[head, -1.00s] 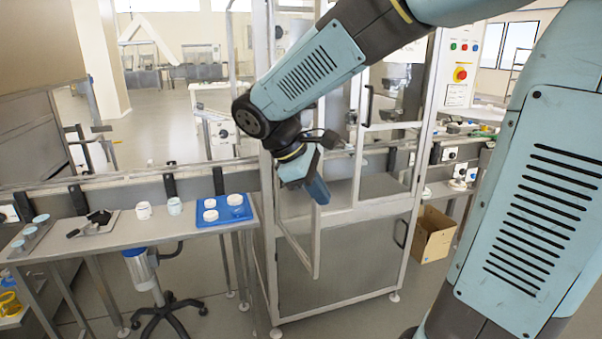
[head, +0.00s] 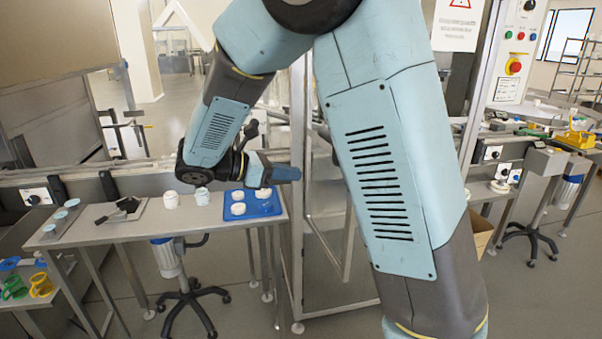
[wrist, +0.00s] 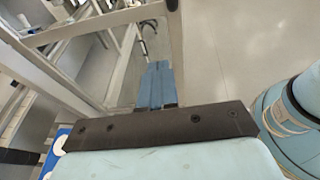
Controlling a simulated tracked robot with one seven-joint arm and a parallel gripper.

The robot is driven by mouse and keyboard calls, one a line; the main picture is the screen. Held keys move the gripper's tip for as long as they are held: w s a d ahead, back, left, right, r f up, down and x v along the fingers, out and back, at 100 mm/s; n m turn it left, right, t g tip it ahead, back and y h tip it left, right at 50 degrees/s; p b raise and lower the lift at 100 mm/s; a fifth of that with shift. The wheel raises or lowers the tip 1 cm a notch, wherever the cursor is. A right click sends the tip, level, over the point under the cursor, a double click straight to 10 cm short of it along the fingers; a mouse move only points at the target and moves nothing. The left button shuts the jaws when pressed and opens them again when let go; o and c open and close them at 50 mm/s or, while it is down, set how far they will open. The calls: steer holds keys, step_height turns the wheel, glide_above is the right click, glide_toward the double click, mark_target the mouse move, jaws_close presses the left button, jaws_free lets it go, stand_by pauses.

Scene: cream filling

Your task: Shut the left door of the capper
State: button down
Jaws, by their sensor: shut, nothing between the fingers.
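The capper is a tall pale-framed cabinet in the middle of the head view, with its left front post (head: 297,235) showing beside my arm. Its left door (head: 348,240) appears to stand open toward me, its lower rail slanting out from the post; my arm hides most of it. My gripper (head: 292,173) is shut and empty, pointing right, with its fingertips in front of the left post in the head view. In the wrist view the shut blue fingers (wrist: 158,85) lie close to pale frame bars (wrist: 128,65); I cannot tell whether they touch.
A side table at left carries a blue tray (head: 232,212) with white cream jars, just below my gripper, and a black tool on a board (head: 108,222). A wheeled stool (head: 187,300) stands below. A control panel with a red button (head: 513,67) is at right.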

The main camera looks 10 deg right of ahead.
steer(key=r+x, duration=0.1)
steer(key=x, duration=1.1)
steer(key=shift+d, duration=0.35)
steer(key=shift+d, duration=0.1)
